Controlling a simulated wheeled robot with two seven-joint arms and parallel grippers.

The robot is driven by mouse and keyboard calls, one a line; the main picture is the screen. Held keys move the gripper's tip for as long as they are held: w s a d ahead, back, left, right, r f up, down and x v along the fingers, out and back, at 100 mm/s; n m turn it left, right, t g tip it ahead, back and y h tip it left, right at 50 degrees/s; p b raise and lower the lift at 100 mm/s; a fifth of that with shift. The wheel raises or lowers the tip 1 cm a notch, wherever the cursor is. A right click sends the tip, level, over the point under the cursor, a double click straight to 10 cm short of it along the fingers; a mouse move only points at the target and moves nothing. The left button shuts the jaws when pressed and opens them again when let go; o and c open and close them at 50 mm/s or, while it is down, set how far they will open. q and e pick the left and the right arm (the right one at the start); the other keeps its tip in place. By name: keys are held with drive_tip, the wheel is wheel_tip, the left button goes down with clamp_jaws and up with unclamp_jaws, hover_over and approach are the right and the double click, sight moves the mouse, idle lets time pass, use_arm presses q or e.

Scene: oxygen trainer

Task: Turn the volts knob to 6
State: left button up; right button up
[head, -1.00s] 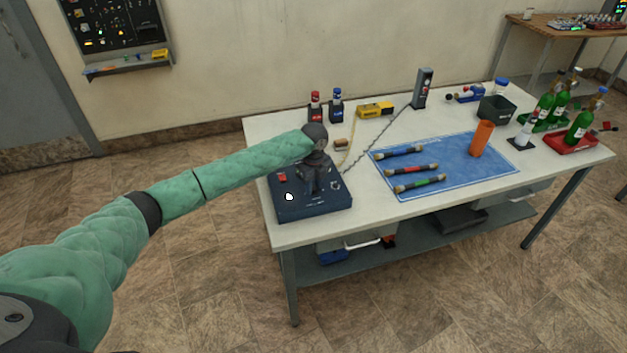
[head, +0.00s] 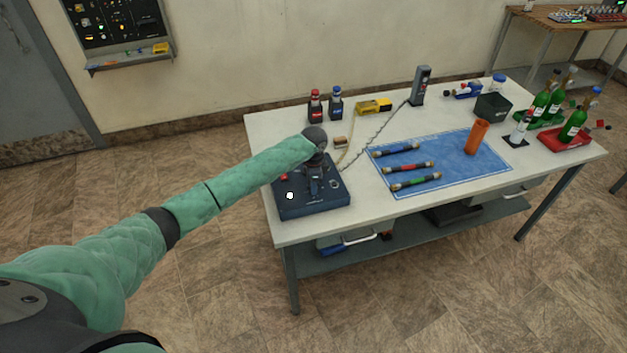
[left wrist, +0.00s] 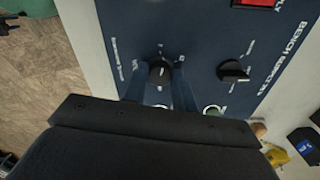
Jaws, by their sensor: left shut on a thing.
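The dark blue bench supply box (head: 318,208) sits at the table's near left corner. My left gripper (head: 316,188) points down onto its top. In the left wrist view the fingers of my left gripper (left wrist: 160,84) stand on either side of a round black knob (left wrist: 160,72) and are shut on it. The knob's pale pointer mark faces roughly up in that view. The small lettering around it is too blurred to read, so I cannot confirm its setting. A second black knob (left wrist: 234,71) sits to the right, apart from the fingers. My right gripper is not in view.
A red switch (left wrist: 258,3) is on the panel. A white round part (head: 290,196) shows on the box's left. A blue mat (head: 462,172) with several banded cylinders lies to the right. Red-capped (head: 315,105) and blue-capped (head: 336,104) items stand behind the box.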

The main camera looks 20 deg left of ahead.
use_arm(q)
drive_tip(key=shift+r+n+p, duration=0.15)
drive_tip(key=shift+n+p, duration=0.15)
drive_tip(key=shift+n, duration=0.4)
drive_tip(key=shift+n+p, duration=0.3)
drive_tip(key=shift+n, duration=0.2)
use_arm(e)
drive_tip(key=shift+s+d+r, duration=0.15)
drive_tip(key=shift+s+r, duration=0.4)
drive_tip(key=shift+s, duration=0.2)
use_arm(q)
drive_tip(key=shift+w, duration=0.1)
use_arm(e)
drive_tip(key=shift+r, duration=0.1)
use_arm(q)
drive_tip(key=o, duration=1)
